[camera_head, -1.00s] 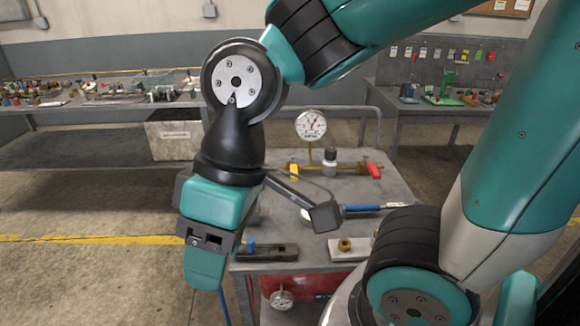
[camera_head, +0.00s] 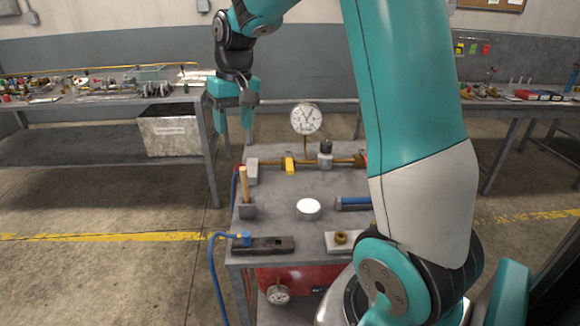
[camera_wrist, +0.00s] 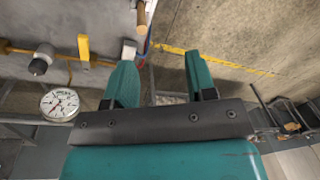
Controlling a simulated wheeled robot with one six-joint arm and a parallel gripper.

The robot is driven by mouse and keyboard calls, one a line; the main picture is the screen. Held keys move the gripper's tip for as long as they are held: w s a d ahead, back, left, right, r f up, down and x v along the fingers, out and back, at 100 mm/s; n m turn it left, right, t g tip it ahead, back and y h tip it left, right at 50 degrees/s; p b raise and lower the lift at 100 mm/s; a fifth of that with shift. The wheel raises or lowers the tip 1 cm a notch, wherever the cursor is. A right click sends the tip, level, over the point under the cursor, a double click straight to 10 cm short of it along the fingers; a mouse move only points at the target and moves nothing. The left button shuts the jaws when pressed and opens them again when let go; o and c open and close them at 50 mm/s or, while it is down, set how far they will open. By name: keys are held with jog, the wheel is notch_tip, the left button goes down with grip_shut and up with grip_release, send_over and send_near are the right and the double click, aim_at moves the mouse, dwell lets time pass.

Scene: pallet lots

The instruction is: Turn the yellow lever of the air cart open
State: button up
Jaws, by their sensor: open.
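The air cart (camera_head: 240,219) is a grey-topped cart in front of me in the head view. Its yellow lever (camera_head: 290,165) sits on the brass pipe at the back of the top, left of a pressure gauge (camera_head: 306,118). The yellow lever also shows at the upper left of the wrist view (camera_wrist: 84,47). My gripper (camera_head: 234,125) points down, open and empty, past the cart's back left, left of the lever and apart from it. In the wrist view my gripper's two teal fingers (camera_wrist: 158,62) stand apart with floor between them.
A hammer (camera_head: 247,211), a round white-topped item (camera_head: 308,208), a black block (camera_head: 263,245) and a brass ring (camera_head: 341,238) are on the cart top. A blue hose (camera_head: 212,265) hangs at its left. A bench (camera_head: 105,160) with a box (camera_head: 168,133) stands behind left.

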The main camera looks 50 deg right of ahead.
jog(key=w+d+f+m, duration=0.1)
jog(key=d+f+m, duration=0.1)
jog(key=d, duration=0.5)
jog(key=w+d+f+m, duration=0.1)
jog(key=w+d+m, duration=0.1)
jog(key=d, duration=0.5)
jog(key=m, duration=0.2)
send_near(290, 167)
jog(key=shift+g+h, duration=0.4)
jog(key=f, duration=0.5)
jog(key=f+p, duration=0.1)
jog(key=f, duration=0.2)
jog(key=shift+w+a, duration=0.35)
jog(key=shift+f, duration=0.65)
grip_shut()
